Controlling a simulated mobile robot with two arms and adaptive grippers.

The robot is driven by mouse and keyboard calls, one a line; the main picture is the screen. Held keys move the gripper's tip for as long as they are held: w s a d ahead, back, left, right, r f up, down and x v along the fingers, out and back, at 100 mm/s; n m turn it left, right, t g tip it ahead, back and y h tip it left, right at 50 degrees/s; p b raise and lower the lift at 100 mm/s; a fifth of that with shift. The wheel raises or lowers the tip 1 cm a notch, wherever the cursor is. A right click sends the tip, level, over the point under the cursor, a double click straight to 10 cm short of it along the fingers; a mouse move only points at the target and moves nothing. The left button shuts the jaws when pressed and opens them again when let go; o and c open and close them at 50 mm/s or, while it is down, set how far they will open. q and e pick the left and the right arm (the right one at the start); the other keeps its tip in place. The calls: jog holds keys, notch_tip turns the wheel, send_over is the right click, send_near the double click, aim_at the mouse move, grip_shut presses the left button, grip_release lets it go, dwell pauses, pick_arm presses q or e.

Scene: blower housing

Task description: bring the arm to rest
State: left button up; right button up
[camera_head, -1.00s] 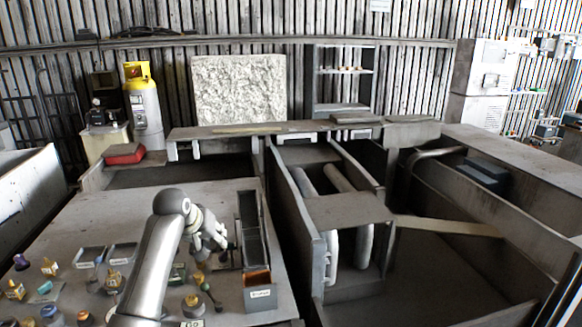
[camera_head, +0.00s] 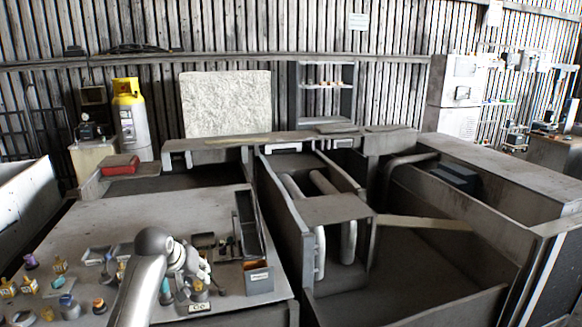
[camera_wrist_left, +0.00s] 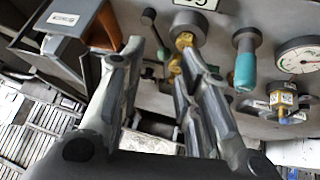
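My left arm (camera_head: 143,285) reaches over the grey table (camera_head: 130,217) in the head view. Its gripper (camera_head: 199,285) is low over the table's front right part, beside the small bin with a white label (camera_head: 258,279). In the left wrist view the two fingers of my left gripper (camera_wrist_left: 160,52) stand apart, with no object held between them. A brass fitting (camera_wrist_left: 184,40) shows just beyond the right finger, partly hidden by it; I cannot tell whether they touch. My right gripper is not in view.
In the wrist view a teal-handled tool (camera_wrist_left: 246,65) and a round gauge (camera_wrist_left: 299,55) are to the right. Several small fittings crowd the table's front left. A long dark tray (camera_head: 248,225) stands behind the bin. The table's back is clear.

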pick_arm(q)
jog(key=s+d+f+m+g, duration=0.2)
jog(key=s+f, duration=1.3)
jog(key=s, duration=0.3)
jog(key=s+d+m+g, duration=0.1)
jog(key=s+d, duration=0.1)
jog(key=s, duration=2.5)
notch_tip(320, 180, down, 28)
jog(key=s+g, duration=0.1)
jog(key=g, duration=0.1)
jog(key=s+a+f+g+y+b, duration=0.1)
jog(key=s+a+f, duration=0.2)
jog(key=s+f, duration=1.3)
jog(key=shift+s+f+m, duration=0.35)
jog(key=shift+s+m, duration=0.05)
jog(key=shift+s, duration=0.25)
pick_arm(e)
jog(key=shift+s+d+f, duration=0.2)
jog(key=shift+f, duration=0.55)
